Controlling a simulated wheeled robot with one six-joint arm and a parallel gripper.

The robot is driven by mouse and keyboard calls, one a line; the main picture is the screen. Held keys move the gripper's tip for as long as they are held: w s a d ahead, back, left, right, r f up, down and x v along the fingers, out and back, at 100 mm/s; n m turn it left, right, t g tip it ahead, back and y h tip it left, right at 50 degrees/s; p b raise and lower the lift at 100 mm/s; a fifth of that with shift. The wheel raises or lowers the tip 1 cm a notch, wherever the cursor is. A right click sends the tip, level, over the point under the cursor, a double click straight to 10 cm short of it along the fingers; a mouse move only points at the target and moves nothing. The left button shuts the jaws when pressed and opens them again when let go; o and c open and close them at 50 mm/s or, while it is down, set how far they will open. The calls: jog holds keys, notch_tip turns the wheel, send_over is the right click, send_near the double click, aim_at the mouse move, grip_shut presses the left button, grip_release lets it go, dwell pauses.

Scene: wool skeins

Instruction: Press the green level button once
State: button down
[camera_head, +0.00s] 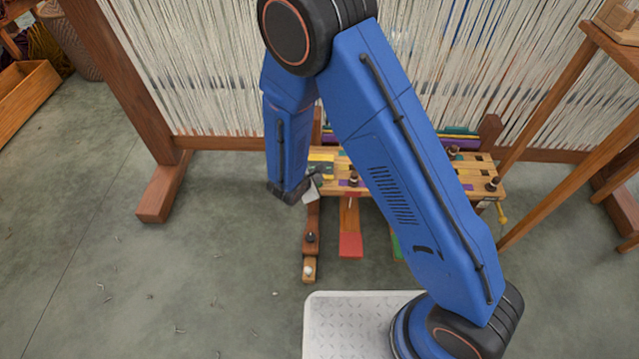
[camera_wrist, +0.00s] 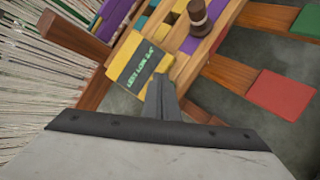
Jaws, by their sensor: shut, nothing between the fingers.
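A green patch (camera_head: 396,246) shows on a board end at the foot of the loom, mostly hidden behind my blue arm. In the wrist view a green pad (camera_wrist: 307,22) shows at the top right edge, on the end of a wooden bar. A dark panel with green lettering (camera_wrist: 140,65) lies on a yellow block just ahead of my fingers; I cannot make out a separate button on it. My gripper (camera_wrist: 160,82) is shut and empty, its tips close to the panel's lower right corner; contact cannot be told. In the head view the gripper (camera_head: 309,188) is small and partly hidden.
A red pad (camera_head: 350,244) on a bar and a wooden lever with a pale knob (camera_head: 308,268) extend forward from the slatted yellow and purple bench (camera_head: 330,165). Dark-topped pegs stand on it. Loom threads (camera_head: 220,60) rise behind. Floor at left is clear.

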jog(key=shift+r, duration=0.25)
jog(key=shift+r, duration=2.5)
